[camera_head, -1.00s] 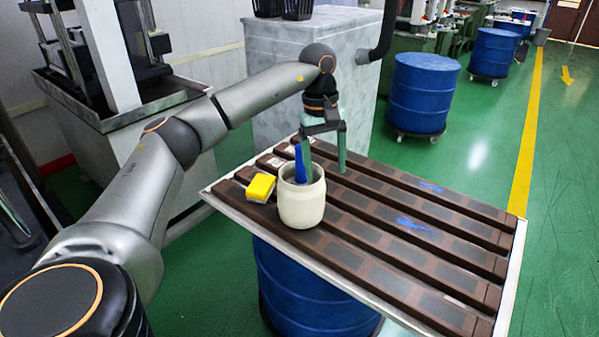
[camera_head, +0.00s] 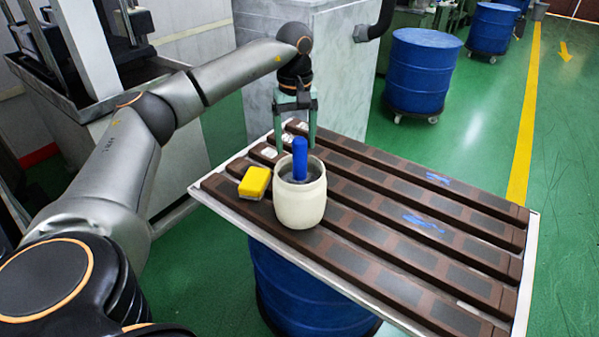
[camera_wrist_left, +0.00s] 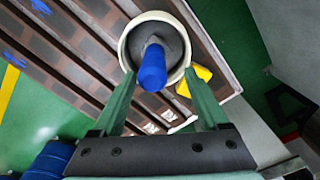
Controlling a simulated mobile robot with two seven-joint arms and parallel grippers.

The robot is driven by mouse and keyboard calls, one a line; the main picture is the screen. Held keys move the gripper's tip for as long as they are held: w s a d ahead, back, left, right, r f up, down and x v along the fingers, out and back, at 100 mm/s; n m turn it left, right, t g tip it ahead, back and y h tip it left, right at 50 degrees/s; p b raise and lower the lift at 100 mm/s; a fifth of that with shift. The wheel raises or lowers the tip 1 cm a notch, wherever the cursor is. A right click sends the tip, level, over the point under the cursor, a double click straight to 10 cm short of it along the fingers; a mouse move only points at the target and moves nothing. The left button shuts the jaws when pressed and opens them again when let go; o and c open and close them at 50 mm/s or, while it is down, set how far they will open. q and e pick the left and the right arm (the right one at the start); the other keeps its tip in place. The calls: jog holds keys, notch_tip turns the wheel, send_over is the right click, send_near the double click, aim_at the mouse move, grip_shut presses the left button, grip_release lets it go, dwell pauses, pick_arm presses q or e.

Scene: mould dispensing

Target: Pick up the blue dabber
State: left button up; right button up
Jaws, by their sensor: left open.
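The blue dabber (camera_head: 300,160) stands in a cream pot (camera_head: 299,207), its handle sticking up out of the mouth. In the left wrist view the dabber (camera_wrist_left: 152,68) points toward the camera, inside the round mouth of the pot (camera_wrist_left: 127,42). My left gripper (camera_head: 295,145) is open, with its two green fingers behind and around the level of the handle in the head view. In the wrist view the fingers (camera_wrist_left: 160,95) spread to either side of the dabber, and nothing is held. The dabber's lower end is hidden in the pot. My right gripper is not in view.
A yellow sponge (camera_head: 255,182) lies left of the pot. The slatted brown table top (camera_head: 385,205), with blue marks toward its right, rests on a blue drum (camera_head: 310,292). A grey marbled cabinet (camera_head: 340,85) stands behind. The table's right part is clear.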

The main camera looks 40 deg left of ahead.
aim_at(300, 165)
pick_arm(q)
jog(key=shift+f, duration=0.85)
jog(key=f, duration=0.2)
jog(key=d+f, duration=0.1)
jog(key=f, duration=0.1)
jog(key=shift+w+f, duration=0.1)
jog(key=shift+w, duration=0.05)
jog(key=shift+f, duration=0.55)
grip_shut()
